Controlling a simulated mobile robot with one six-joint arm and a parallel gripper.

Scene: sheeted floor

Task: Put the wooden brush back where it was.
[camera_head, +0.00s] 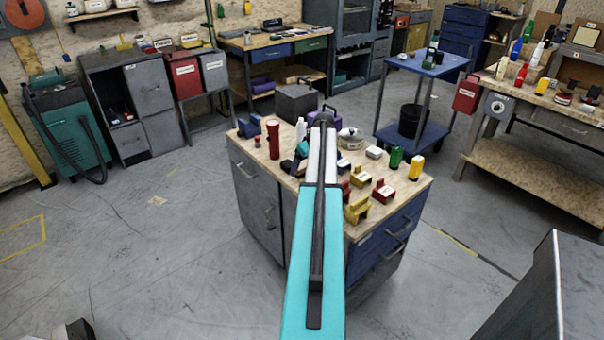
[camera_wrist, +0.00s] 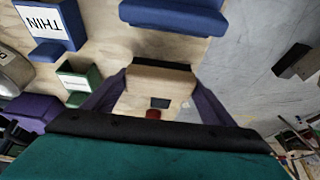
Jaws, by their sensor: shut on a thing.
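In the wrist view, my gripper (camera_wrist: 158,80) has its two purple fingers on either side of a pale wooden block with a dark strip along its far edge. I take this block to be the wooden brush (camera_wrist: 152,82), held between the fingers. In the head view, my gripper (camera_head: 323,116) is at the far end of my raised arm, in line with the back of the wood-topped cabinet (camera_head: 290,182). The brush is hidden there behind my arm. I cannot tell whether the brush touches the top.
The cabinet top is crowded: a red cylinder (camera_head: 273,140), a round pot (camera_head: 350,138), a green cylinder (camera_head: 396,158), a yellow can (camera_head: 416,167) and a yellow block (camera_head: 357,208). In the wrist view, a blue object (camera_wrist: 175,14) and a labelled green box (camera_wrist: 78,82) are near the brush.

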